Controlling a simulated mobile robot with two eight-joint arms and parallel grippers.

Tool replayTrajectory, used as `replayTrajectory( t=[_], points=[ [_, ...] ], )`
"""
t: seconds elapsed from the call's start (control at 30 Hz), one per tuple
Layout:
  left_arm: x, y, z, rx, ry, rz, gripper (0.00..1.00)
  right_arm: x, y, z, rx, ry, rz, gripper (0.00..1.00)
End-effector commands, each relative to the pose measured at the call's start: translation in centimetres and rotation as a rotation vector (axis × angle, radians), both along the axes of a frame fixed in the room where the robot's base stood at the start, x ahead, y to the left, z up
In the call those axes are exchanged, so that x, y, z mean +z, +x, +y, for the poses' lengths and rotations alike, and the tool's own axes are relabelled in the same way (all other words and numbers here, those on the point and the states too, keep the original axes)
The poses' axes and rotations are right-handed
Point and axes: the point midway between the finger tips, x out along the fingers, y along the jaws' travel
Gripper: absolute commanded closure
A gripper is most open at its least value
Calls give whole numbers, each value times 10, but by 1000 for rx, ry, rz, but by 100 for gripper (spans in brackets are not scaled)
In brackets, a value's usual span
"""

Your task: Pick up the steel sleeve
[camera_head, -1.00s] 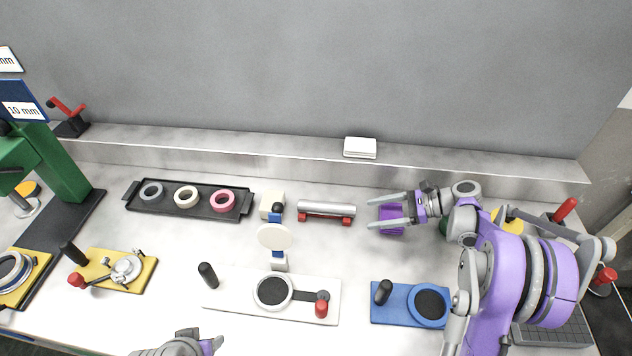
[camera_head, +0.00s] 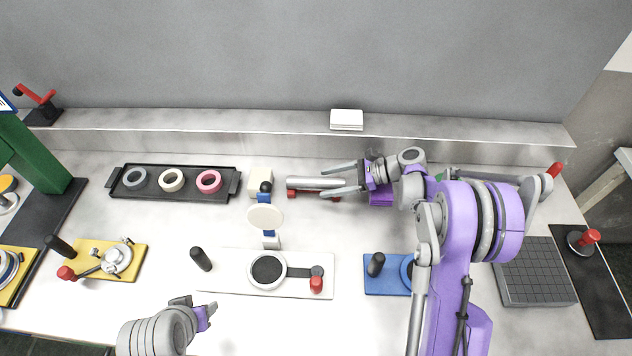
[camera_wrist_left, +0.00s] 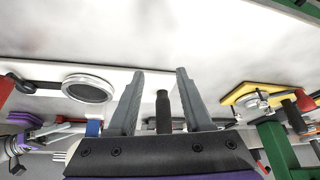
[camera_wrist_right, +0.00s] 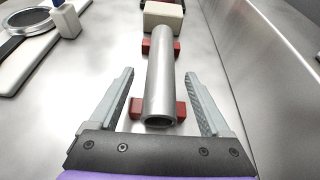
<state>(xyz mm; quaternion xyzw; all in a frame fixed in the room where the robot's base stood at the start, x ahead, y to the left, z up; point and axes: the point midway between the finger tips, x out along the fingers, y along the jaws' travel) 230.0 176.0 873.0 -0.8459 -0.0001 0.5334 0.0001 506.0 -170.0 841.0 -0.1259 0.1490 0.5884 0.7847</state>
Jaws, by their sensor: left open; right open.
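The steel sleeve (camera_head: 309,183) is a grey metal tube lying on two red rests (camera_wrist_right: 137,107) near the back of the table. It also shows in the right wrist view (camera_wrist_right: 160,75), its open end facing the gripper. My right gripper (camera_head: 341,179) is open at the sleeve's right end. In the right wrist view its fingers (camera_wrist_right: 160,80) stand one on each side of the tube, with gaps on both sides. My left gripper (camera_head: 208,308) is open and empty at the front of the table, left of centre; its fingers also show in the left wrist view (camera_wrist_left: 156,72).
A black tray (camera_head: 122,194) with several rings lies left of the sleeve. A cream block (camera_head: 261,182) and a white disc stand (camera_head: 265,216) are close to the sleeve's left end. A white plate (camera_head: 230,268) and a blue plate (camera_head: 385,285) lie in front. A ledge runs behind.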

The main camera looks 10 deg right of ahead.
Motion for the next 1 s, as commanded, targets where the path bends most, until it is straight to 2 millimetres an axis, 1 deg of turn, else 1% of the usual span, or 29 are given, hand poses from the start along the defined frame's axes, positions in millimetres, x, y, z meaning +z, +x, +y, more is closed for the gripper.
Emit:
replayTrajectory(
  t=[0.03,0.1,0.33,0.37,0.4,0.57,0.6,0.67,0.8,1.0],
  points=[
    [1,0,0,0,0,-1,50,-3,2,8,2,0,0,19],
    [2,0,0,0,0,-1,50,-6,5,15,2,0,0,19],
    [2,0,0,0,0,-1,50,-8,6,17,-1,-1,1,19],
    [2,0,0,0,0,-1,50,-8,6,17,-1,0,1,20],
    [2,0,0,0,0,-1,50,-8,6,17,-1,0,1,28],
    [2,0,0,0,0,-1,50,-8,5,17,-1,0,1,56],
    [2,0,0,0,0,-1,50,-8,5,17,-1,0,1,64],
    [2,0,0,0,0,-1,50,-8,5,17,-1,0,1,74],
    [2,0,0,0,0,-1,50,-8,5,17,-1,0,0,100],
    [2,0,0,0,0,-1,50,-7,5,17,-1,1,-1,100]
  ],
)
